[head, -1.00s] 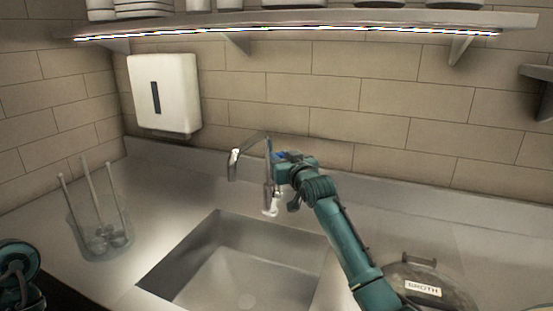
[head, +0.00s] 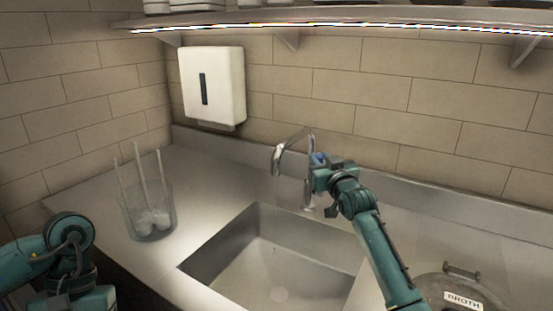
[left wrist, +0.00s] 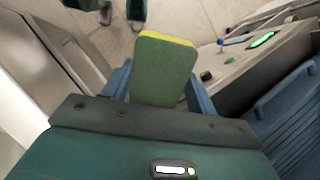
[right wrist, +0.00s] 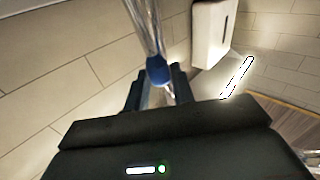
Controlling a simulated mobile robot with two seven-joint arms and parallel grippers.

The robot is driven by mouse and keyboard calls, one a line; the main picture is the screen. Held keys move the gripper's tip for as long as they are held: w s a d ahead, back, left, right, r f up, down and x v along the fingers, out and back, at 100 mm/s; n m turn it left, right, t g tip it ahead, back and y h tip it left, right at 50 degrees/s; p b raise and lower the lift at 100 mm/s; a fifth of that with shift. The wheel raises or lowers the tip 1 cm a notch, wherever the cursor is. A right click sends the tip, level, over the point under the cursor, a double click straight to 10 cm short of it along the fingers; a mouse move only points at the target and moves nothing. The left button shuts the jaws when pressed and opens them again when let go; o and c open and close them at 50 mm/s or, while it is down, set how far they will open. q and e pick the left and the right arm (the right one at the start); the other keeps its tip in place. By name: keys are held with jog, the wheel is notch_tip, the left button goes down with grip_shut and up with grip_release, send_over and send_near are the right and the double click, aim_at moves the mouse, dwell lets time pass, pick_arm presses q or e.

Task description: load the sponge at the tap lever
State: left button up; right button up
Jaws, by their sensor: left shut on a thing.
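The sponge (left wrist: 164,72), green with a yellow edge, is between the fingers of my left gripper (left wrist: 157,92) in the left wrist view. That gripper is shut on it. In the head view only my left arm shows at the lower left; the sponge is out of sight. The tap (head: 294,150) stands behind the sink. My right gripper (head: 321,163) is at the tap's right side, by its blue part (head: 319,158), perhaps the lever. In the right wrist view the blue part (right wrist: 158,70) is at the fingertips; their grip on it is unclear.
The sink basin (head: 270,262) is open below the tap. A clear container (head: 149,222) with several utensils stands on the left counter. A lidded pot marked BROTH (head: 440,284) is at the lower right. A white dispenser (head: 224,88) hangs on the wall; a shelf (head: 340,21) runs above.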

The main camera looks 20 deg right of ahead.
jog(key=o, duration=0.4)
pick_arm(q)
jog(key=shift+r, duration=0.1)
jog(key=shift+r+p, duration=0.25)
jog(key=shift+p, duration=0.05)
pick_arm(e)
jog(key=shift+s+r, duration=0.1)
jog(key=shift+s, duration=0.2)
pick_arm(q)
notch_tip(320, 180, up, 6)
jog(key=p, duration=0.5)
jog(key=shift+f+p, duration=0.1)
jog(key=shift+p, duration=0.3)
pick_arm(e)
jog(key=s, duration=0.7)
jog(key=s+f, duration=0.1)
jog(key=s, duration=0.3)
jog(key=shift+s+a, duration=0.2)
jog(key=shift+a, duration=0.1)
